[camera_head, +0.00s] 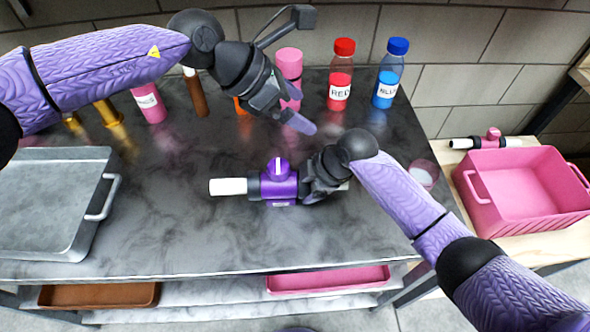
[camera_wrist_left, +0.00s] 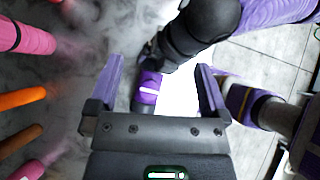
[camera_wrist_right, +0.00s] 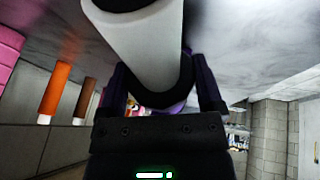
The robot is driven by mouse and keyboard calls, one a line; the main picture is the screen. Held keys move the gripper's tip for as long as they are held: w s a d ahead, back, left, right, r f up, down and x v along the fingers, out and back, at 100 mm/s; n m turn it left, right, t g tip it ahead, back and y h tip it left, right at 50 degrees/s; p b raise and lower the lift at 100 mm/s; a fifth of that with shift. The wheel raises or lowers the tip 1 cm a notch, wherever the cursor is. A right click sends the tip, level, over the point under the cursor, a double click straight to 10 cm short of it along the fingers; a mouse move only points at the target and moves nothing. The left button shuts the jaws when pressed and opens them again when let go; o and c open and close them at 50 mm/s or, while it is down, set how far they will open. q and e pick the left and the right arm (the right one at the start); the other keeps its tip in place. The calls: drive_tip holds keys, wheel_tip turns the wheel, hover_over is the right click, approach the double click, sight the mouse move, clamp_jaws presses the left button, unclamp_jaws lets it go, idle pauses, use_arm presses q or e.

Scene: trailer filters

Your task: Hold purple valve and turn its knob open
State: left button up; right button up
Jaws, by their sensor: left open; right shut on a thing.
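The purple valve (camera_head: 280,186) lies on the dark marbled table in the head view, with a white pipe end (camera_head: 229,187) pointing left and a purple knob (camera_head: 278,167) on top. My right gripper (camera_head: 314,184) is shut on the valve at its right end. In the right wrist view, the white pipe (camera_wrist_right: 140,45) runs between the fingers. My left gripper (camera_head: 299,112) is open and empty, above and behind the valve. In the left wrist view, the purple knob (camera_wrist_left: 149,86) with its white stripe shows between the open fingers, apart from them.
A red bottle (camera_head: 340,85), a blue bottle (camera_head: 389,82) and a pink bottle (camera_head: 289,70) stand at the back. A metal tray (camera_head: 50,160) is at left. A pink crate (camera_head: 520,185) is on a side table. The table's front is clear.

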use_arm(q)
drive_tip(key=w+d+r+n+t+h, duration=0.3)
drive_tip(key=d+r+h, duration=0.1)
drive_tip(key=r, duration=0.2)
drive_tip(key=w+d+r+n+t+h, duration=0.2)
drive_tip(key=d+r+n+t+h, duration=0.15)
drive_tip(key=r, duration=0.35)
drive_tip(key=w+a+r+n+t+y, duration=0.45)
drive_tip(key=w+n+t+y, duration=0.45)
drive_tip(key=n, duration=0.6)
drive_tip(key=n+g+y, duration=0.7)
drive_tip(key=n+g, duration=0.3)
drive_tip(key=g, duration=0.7)
hover_over(278, 166)
wheel_tip(278, 166, down, 19)
wheel_tip(278, 166, down, 12)
drive_tip(key=shift+r, duration=0.15)
